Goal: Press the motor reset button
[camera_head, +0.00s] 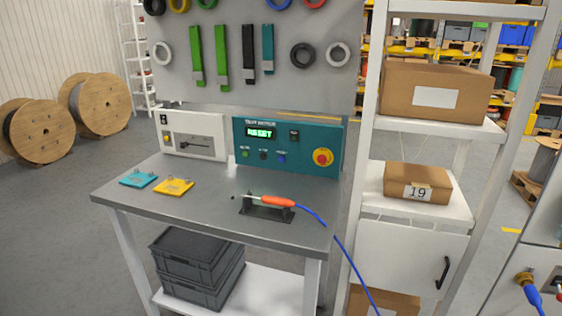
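A teal control box (302,158) stands at the back of the grey workbench (140,197). Its green-lit display (261,132) appears to read "RESET". Below the display are a green button (245,154), a black button (263,155) and a blue button (281,158); their labels are too small to read surely. A black switch (294,134) sits right of the display. A round red knob on a yellow disc (323,157) is at the box's right. Neither of my grippers is in view.
On the bench are an orange-handled tool (278,201) in a black stand, with a blue cable, a yellow plate (173,187), a teal plate (138,179) and a white box (190,134). A white shelf (392,203) with cartons stands right. Cable reels (40,130) stand on the left floor.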

